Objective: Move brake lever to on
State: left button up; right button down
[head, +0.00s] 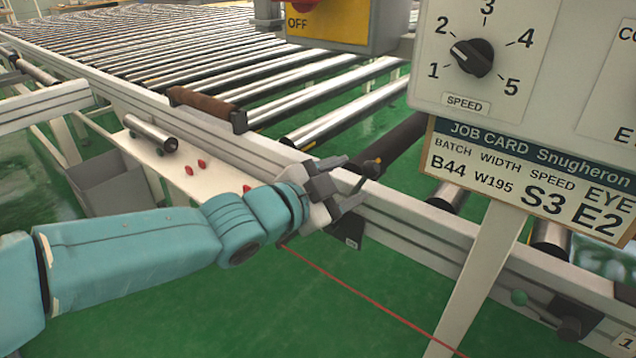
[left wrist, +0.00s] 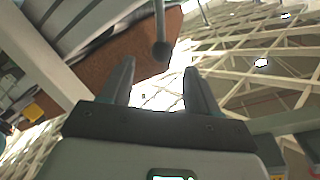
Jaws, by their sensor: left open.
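My left gripper (head: 354,182) is at the conveyor's near side rail, its two dark fingers spread apart. A dark lever with a round knob, which looks like the brake lever (head: 371,169), stands just off the fingertips. In the left wrist view the lever's knob (left wrist: 161,51) shows ahead of the gap between the open fingers (left wrist: 160,72), and the fingers are not closed on it. A dark plate (head: 353,243) with small lettering, seemingly ON, hangs on the rail below the gripper. The lever's base is partly hidden by my gripper. My right gripper is out of view.
The roller conveyor (head: 230,60) fills the back. A speed dial panel (head: 468,85) and job card (head: 530,175) stand at right on a post. A shelf (head: 215,190) holds a loose roller and red pieces. A red line crosses the green floor.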

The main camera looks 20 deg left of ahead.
pick_arm(q)
jog(key=f+p+v, duration=0.1)
jog(key=p+v, duration=0.1)
jog(key=v, duration=0.4)
jog(key=shift+s+r, duration=0.25)
jog(key=shift+r, duration=0.25)
jog(key=shift+a, duration=0.15)
